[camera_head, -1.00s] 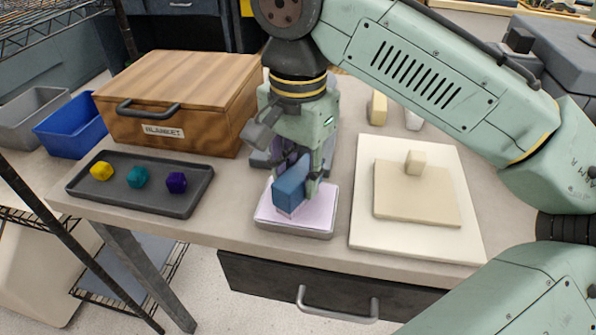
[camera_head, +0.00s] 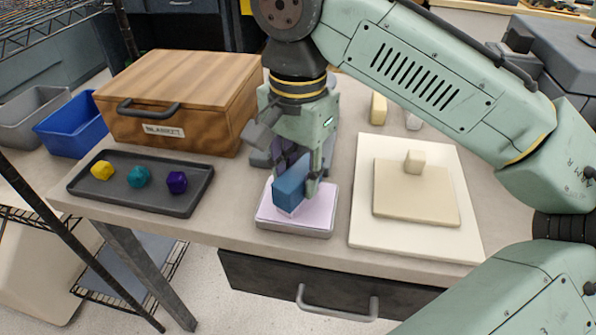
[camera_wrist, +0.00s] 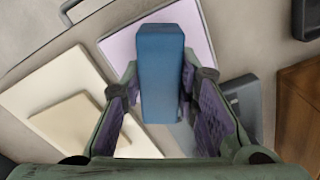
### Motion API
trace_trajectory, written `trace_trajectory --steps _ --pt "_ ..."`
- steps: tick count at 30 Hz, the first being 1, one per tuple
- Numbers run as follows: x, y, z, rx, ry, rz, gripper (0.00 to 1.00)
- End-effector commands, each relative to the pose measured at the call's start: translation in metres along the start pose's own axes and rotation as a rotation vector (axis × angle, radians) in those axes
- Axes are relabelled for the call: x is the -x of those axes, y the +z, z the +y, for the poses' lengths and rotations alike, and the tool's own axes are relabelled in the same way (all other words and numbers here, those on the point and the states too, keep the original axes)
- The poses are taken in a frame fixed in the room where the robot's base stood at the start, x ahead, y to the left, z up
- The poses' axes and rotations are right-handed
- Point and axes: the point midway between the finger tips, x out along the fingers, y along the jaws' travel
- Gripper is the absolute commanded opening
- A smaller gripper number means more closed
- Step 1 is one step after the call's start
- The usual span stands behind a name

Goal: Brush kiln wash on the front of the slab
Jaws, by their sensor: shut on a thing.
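My gripper (camera_head: 302,172) points down and is shut on a blue block-shaped handle (camera_head: 290,186), likely the brush. It also shows between my fingers in the wrist view (camera_wrist: 162,75). Its lower end is at a pale lilac pad in a grey shallow tray (camera_head: 312,212); I cannot tell whether they touch. The slab (camera_head: 400,208) is a thin beige square on a larger cream board (camera_head: 366,240), right of my gripper. A small beige cube (camera_head: 415,162) sits at the slab's back edge. The slab and board also show at left in the wrist view (camera_wrist: 75,128).
A dark tray (camera_head: 130,200) with yellow, teal and purple pieces lies at left. A wooden box labelled "BLANKET" (camera_head: 180,95) stands behind it. A yellowish block (camera_head: 378,108) and a whitish piece (camera_head: 413,121) stand behind the board. A drawer handle (camera_head: 338,306) juts out at the front.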

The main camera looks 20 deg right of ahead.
Motion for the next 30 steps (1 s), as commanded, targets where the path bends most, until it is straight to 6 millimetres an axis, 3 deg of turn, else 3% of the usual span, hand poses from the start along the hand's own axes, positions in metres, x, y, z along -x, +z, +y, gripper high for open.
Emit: trace_trajectory --steps 24,30 --pt "0.065 0.0 0.0 0.001 0.0 0.0 0.06" --pt "0.07 0.0 0.0 0.0 0.0 -0.001 0.06"
